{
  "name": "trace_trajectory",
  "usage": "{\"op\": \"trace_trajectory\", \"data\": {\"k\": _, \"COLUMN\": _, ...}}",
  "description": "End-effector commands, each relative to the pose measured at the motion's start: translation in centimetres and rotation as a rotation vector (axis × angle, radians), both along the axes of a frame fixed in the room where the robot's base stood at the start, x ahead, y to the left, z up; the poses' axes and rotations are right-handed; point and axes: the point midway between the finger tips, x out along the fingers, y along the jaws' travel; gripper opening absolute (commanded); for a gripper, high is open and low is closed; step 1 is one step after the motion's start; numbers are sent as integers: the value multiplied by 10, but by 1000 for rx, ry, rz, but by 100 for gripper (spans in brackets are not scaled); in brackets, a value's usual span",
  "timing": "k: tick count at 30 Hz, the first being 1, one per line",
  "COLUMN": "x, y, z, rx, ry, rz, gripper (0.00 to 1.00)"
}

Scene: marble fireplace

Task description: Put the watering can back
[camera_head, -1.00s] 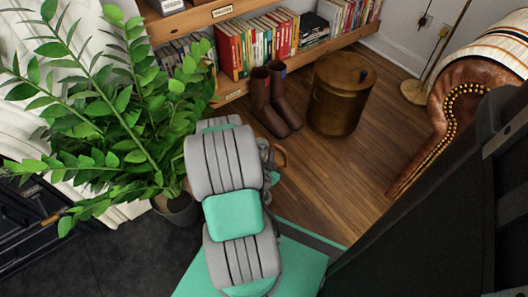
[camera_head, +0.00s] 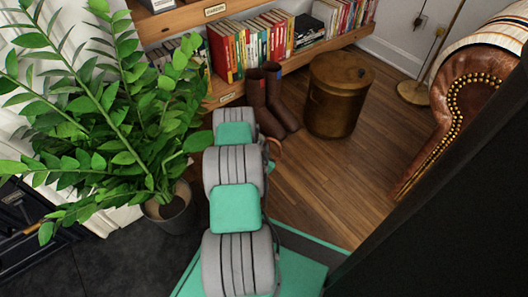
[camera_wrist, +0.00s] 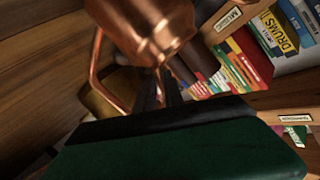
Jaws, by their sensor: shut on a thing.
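The copper watering can (camera_wrist: 145,28) fills the upper middle of the wrist view, with a thin curved copper handle on its left side. My gripper (camera_wrist: 168,88) is shut on it; the dark fingers meet the can's lower part. In the head view my own arm hides the gripper and most of the can. Only a small curved copper-brown piece (camera_head: 275,150) shows beside the arm, probably part of the can.
A leafy plant in a grey pot (camera_head: 172,212) stands close left of my arm. A leather armchair (camera_head: 470,95) is at right. Wooden floor (camera_head: 345,180) lies clear between.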

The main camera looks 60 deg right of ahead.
Motion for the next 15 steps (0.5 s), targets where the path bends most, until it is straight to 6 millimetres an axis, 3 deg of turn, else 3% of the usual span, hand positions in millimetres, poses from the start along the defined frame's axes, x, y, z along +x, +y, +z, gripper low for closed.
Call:
{"op": "trace_trajectory", "data": {"k": 1, "x": 1, "y": 1, "z": -14, "rx": 0, "ry": 0, "rz": 1, "gripper": 0}}
{"op": "trace_trajectory", "data": {"k": 3, "x": 1, "y": 0, "z": -20, "rx": -1, "ry": -1, "rz": 2, "gripper": 0}}
{"op": "trace_trajectory", "data": {"k": 13, "x": 1, "y": 0, "z": -21, "rx": -1, "ry": -1, "rz": 2, "gripper": 0}}
{"op": "trace_trajectory", "data": {"k": 14, "x": -1, "y": 2, "z": -23, "rx": 4, "ry": 2, "rz": 1, "gripper": 14}}
{"op": "trace_trajectory", "data": {"k": 15, "x": -1, "y": 2, "z": -23, "rx": 4, "ry": 2, "rz": 1, "gripper": 17}}
